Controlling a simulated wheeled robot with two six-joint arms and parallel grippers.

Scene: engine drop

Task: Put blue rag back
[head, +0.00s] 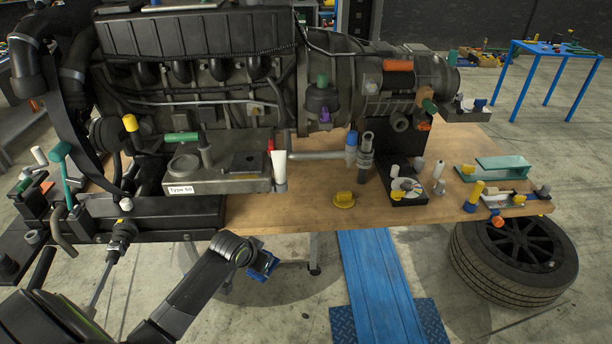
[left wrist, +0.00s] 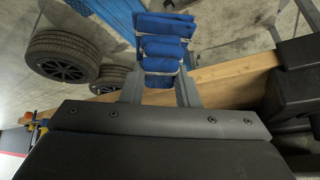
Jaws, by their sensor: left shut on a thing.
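My left gripper (head: 256,262) hangs in front of the workbench's near edge in the head view, low and left of the middle. It is shut on the blue rag (head: 265,266), of which only a small part shows there. In the left wrist view, the blue rag (left wrist: 163,46) is a stack of folded blue bands between the two grey fingers of the left gripper (left wrist: 160,80). The rag is clear of the bench top. My right gripper is not in view.
The wooden workbench (head: 330,208) carries a large engine (head: 200,60), a grey box labelled "Type 50" (head: 225,180) and small parts. A blue ramp (head: 380,290) and a tyre (head: 513,260) are on the floor.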

